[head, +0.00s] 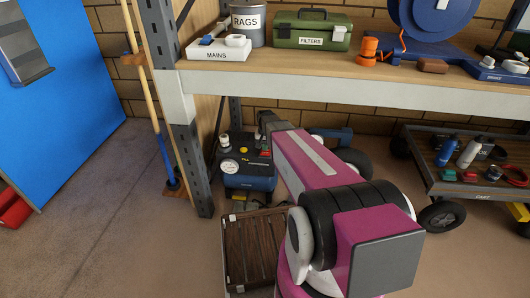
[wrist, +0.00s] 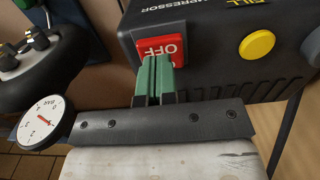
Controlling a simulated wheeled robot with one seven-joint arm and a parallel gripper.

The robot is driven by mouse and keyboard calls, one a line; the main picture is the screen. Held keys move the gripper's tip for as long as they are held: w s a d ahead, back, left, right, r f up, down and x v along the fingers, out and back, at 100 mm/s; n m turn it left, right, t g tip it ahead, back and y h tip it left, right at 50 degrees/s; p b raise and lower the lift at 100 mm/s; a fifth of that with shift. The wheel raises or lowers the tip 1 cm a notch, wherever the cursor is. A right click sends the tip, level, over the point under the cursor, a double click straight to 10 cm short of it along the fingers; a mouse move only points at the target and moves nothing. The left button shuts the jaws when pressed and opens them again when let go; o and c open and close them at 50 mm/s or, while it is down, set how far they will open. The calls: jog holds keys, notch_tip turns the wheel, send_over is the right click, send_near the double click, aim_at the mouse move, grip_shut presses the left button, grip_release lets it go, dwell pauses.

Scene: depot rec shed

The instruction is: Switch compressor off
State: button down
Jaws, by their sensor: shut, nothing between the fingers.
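The compressor (head: 247,181) is a dark blue and black unit on the floor below the shelf in the head view, partly hidden by my arm. In the wrist view its black control box (wrist: 215,50) carries a red switch (wrist: 158,47) marked OFF. My gripper (wrist: 157,62) is shut and empty, with its green fingertips over the lower part of the red switch. I cannot tell whether they touch it. A yellow button (wrist: 257,45) under the word FILL sits to the right. A white pressure gauge (wrist: 44,122) is at the left.
The shelf (head: 270,70) and its upright (head: 182,130) stand close above and left of my arm. A cart (head: 470,170) with bottles is at the right. A slatted wooden piece (head: 255,250) lies in front of the compressor.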

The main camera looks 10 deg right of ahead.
jog(key=shift+f, duration=1.3)
dwell(0.9)
jog(key=shift+r, duration=3.55)
jog(key=s+r+n, duration=0.1)
jog(key=s+r, duration=0.2)
jog(key=s, duration=0.7)
jog(key=s+r+n, duration=0.2)
jog(key=s+r, duration=0.1)
jog(key=s, duration=0.8)
jog(key=shift+s+n, duration=0.2)
jog(key=shift+n, duration=0.1)
